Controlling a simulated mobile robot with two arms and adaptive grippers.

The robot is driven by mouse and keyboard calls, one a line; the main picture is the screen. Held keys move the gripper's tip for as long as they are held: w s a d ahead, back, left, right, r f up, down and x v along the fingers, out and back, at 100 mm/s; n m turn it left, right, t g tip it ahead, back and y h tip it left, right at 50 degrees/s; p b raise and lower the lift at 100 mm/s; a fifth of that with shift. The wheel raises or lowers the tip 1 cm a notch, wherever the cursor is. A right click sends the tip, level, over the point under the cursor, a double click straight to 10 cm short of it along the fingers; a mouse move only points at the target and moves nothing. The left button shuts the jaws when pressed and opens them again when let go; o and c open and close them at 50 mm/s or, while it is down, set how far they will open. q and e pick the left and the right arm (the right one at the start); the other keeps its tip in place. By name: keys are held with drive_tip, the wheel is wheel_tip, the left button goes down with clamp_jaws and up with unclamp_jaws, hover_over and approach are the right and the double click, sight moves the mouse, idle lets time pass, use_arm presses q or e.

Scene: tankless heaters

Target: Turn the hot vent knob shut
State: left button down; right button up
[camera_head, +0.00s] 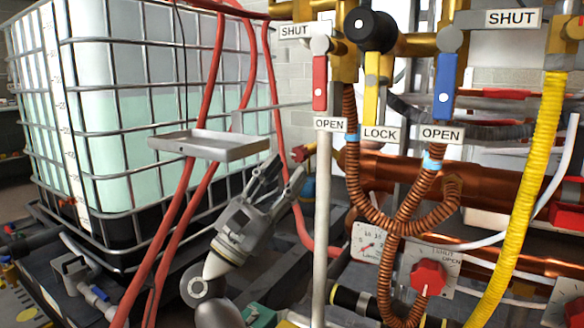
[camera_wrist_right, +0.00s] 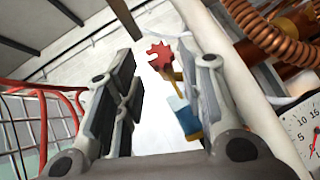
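A small red star-shaped knob (camera_head: 299,154) sits on a brass fitting left of the grey upright post in the head view. In the right wrist view the red knob (camera_wrist_right: 160,55) shows in the gap between my fingers, beyond their tips. My right gripper (camera_head: 280,174) is open and empty, just below and left of this knob, apart from it. It also shows open in the wrist view (camera_wrist_right: 165,68). A larger red knob (camera_head: 428,278) is on a white plate with SHUT and OPEN marks at lower right. I cannot read which knob is the hot vent. My left gripper is not in view.
A grey tray (camera_head: 222,147) stands left above my gripper, before a caged water tank (camera_head: 100,120). Red hoses (camera_head: 190,165) run down beside it. A grey post (camera_head: 322,220), copper coils (camera_head: 362,200) and red, yellow and blue (camera_head: 445,85) levers stand to the right.

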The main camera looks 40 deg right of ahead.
sight(300, 154)
drive_tip(key=shift+x, duration=1.5)
drive_tip(key=shift+c, duration=0.3)
drive_tip(key=c, duration=0.7)
drive_tip(key=shift+m+g+b, duration=0.3)
drive_tip(key=shift+g+b, duration=0.1)
drive_tip(key=shift+b, duration=0.05)
